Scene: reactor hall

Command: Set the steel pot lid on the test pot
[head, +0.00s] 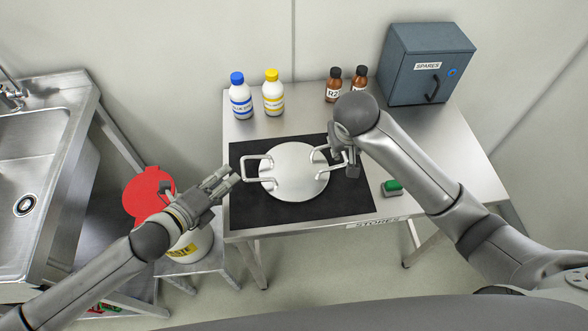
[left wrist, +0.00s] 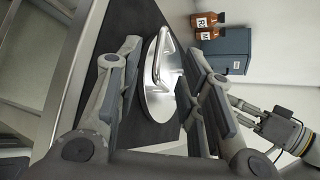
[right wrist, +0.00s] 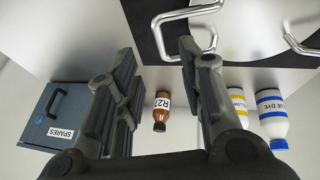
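The steel pot lid (head: 293,180) is a round, shiny disc lying flat on a black mat (head: 245,213), with a wire handle on each side. My left gripper (head: 229,177) is open just left of the lid's left handle (head: 253,160). In the left wrist view, a handle (left wrist: 157,62) shows between its spread fingers, not gripped. My right gripper (head: 347,165) is open beside the lid's right handle (head: 321,154), partly covering it. In the right wrist view, that handle (right wrist: 178,24) lies ahead of the open fingers.
The table (head: 440,150) also holds a blue-capped bottle (head: 241,101), a yellow-capped bottle (head: 273,97), brown bottles (head: 333,90), a grey spares cabinet (head: 425,68) and a green-topped block (head: 392,187). A white container (head: 195,245) and red disc (head: 143,190) are near my left arm. A sink (head: 30,150) is left.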

